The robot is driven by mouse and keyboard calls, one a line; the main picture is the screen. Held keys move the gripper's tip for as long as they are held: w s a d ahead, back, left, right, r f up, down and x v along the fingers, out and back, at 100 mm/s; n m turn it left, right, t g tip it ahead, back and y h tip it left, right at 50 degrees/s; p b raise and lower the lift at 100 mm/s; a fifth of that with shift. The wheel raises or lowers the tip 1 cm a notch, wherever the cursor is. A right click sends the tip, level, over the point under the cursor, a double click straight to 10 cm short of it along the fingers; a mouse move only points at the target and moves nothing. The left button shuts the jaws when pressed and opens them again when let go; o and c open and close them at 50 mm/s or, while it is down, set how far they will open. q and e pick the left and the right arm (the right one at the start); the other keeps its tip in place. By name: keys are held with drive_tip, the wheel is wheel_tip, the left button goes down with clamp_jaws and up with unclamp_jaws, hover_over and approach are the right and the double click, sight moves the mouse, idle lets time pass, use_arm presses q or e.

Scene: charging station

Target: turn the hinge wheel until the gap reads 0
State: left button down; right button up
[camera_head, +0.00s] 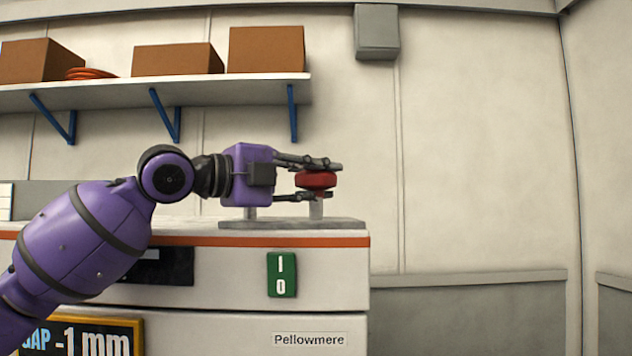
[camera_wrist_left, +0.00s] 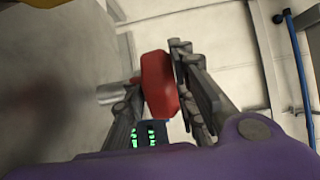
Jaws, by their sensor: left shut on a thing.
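The red hinge wheel (camera_head: 316,180) sits on a short grey post at the right end of a grey plate on top of the white cabinet. My left gripper (camera_head: 322,180) reaches in from the left, with one finger above the wheel and one below it, shut on it. In the left wrist view the red wheel (camera_wrist_left: 158,84) lies between the two fingers (camera_wrist_left: 155,90). The gap sign (camera_head: 82,338) at the bottom left reads "GAP -1 mm"; its left edge is partly cut off by my arm. My right gripper is in neither view.
The white cabinet (camera_head: 230,270) has an orange stripe, a green switch plate (camera_head: 282,274) marked I and O, and a "Pellowmere" label (camera_head: 309,339). A shelf (camera_head: 200,93) with cardboard boxes hangs above. The wall to the right is clear.

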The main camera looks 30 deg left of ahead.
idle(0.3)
use_arm(q)
drive_tip(key=c, duration=1.4)
unclamp_jaws()
drive_tip(key=shift+c, duration=0.2)
drive_tip(key=v, duration=1.2)
